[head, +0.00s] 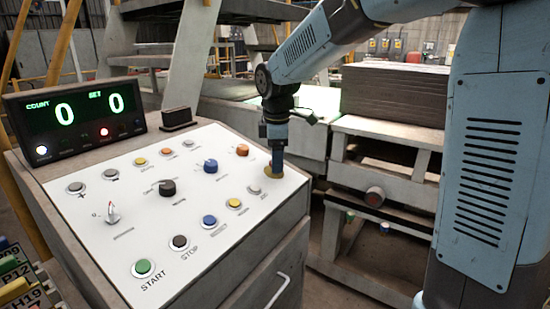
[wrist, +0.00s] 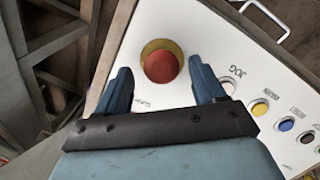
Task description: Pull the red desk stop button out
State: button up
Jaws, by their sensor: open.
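The red stop button (wrist: 161,66) has a round red cap on a yellow base. In the wrist view it shows between and just beyond the fingertips of my gripper (wrist: 165,82). The two blue fingers are apart, one on each side of the button, with nothing held. Whether either finger touches it cannot be told. In the head view my gripper (head: 277,172) points down at the far right corner of the white desk panel (head: 215,255). There the yellow base (head: 268,172) shows, and the red cap is hidden behind the fingers.
The panel carries several other buttons and knobs, including a green START button (head: 143,267), a blue knob (head: 210,166) and a black knob (head: 167,188). A counter display (head: 75,118) stands at the panel's back left. A stack of sheets (head: 395,95) lies beyond the desk.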

jog(key=shift+f, duration=0.35)
grip_shut()
jog(key=shift+r, duration=0.1)
dwell(0.4)
